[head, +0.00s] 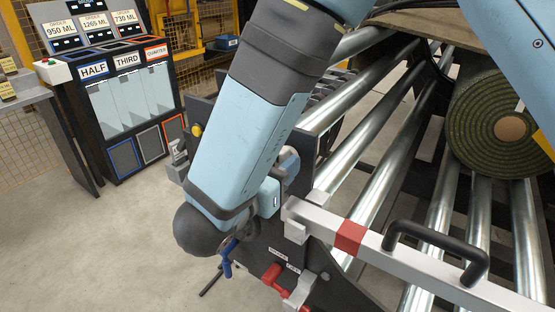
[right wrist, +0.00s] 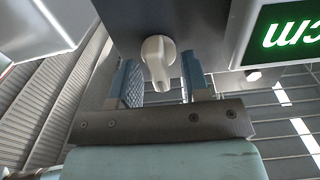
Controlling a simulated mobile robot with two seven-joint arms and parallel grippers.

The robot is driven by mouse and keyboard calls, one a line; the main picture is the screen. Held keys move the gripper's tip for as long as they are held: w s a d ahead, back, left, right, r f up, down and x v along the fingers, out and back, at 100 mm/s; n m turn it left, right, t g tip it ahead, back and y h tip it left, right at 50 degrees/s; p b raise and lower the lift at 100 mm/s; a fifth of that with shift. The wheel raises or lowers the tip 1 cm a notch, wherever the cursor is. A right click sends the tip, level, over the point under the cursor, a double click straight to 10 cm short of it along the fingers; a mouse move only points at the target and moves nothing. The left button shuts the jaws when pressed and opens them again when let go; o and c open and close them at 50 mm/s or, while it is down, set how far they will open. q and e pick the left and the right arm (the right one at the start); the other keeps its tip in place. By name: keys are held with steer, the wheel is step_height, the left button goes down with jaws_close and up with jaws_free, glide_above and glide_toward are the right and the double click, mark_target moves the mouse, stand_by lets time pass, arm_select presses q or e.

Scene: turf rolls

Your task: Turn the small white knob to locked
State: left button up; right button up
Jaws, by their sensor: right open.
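The small white knob (right wrist: 158,60) shows in the right wrist view on the underside of a dark panel, its narrow grip pointing toward the camera. My right gripper (right wrist: 161,80) is open, with one blue finger on each side of the knob and gaps visible between. In the head view the right gripper (head: 288,163) is partly hidden behind my forearm, at the dark side plate of the roller frame. The knob is hidden there. Any lock marking is not readable. My left gripper is not in view.
A green display (right wrist: 285,30) sits close right of the knob. A pale bar (head: 410,262) with a red band and black handle (head: 435,248) crosses the metal rollers (head: 372,120). A turf roll (head: 500,115) lies at right. An order station (head: 125,100) stands left; floor between is clear.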

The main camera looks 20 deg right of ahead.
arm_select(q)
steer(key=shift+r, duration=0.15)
arm_select(e)
steer(key=shift+w+d, duration=0.15)
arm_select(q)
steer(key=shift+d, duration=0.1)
arm_select(e)
jaws_close()
